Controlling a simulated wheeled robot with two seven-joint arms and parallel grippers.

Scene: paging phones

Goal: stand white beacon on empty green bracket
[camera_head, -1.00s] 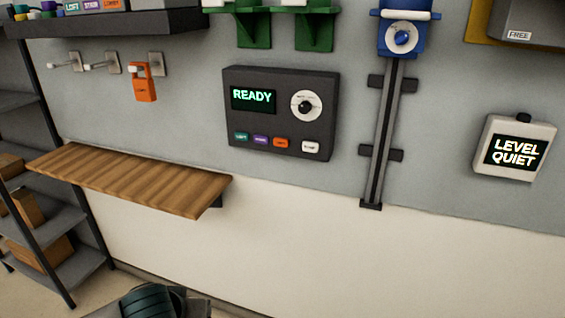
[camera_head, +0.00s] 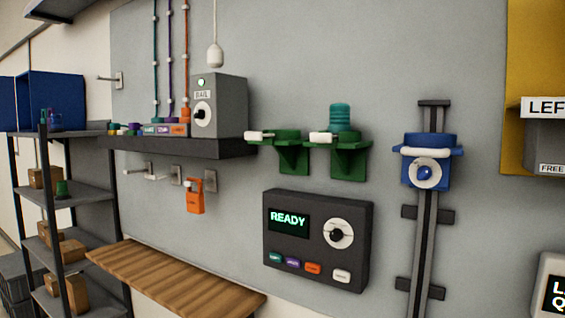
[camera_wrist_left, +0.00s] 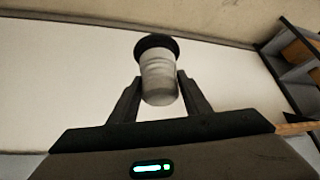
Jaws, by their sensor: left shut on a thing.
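The white beacon (camera_wrist_left: 158,78), a ribbed pale cylinder with a black end, is between the fingers of my left gripper (camera_wrist_left: 160,98) in the left wrist view. That gripper is shut on it, away from the wall. In the head view two green brackets stick out from the wall. The left green bracket (camera_head: 293,158) has nothing standing on it. The right green bracket (camera_head: 348,160) carries a teal ribbed beacon (camera_head: 340,117). Each has a white lever at its left side. Neither gripper shows in the head view, and my right gripper is in no view.
A panel reading READY (camera_head: 318,240) is below the brackets. A dark shelf (camera_head: 180,148) with a grey box (camera_head: 218,105) is left of them. A blue clamp (camera_head: 428,160) on a vertical rail is to the right. A wooden ledge (camera_head: 175,280) juts out lower left.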

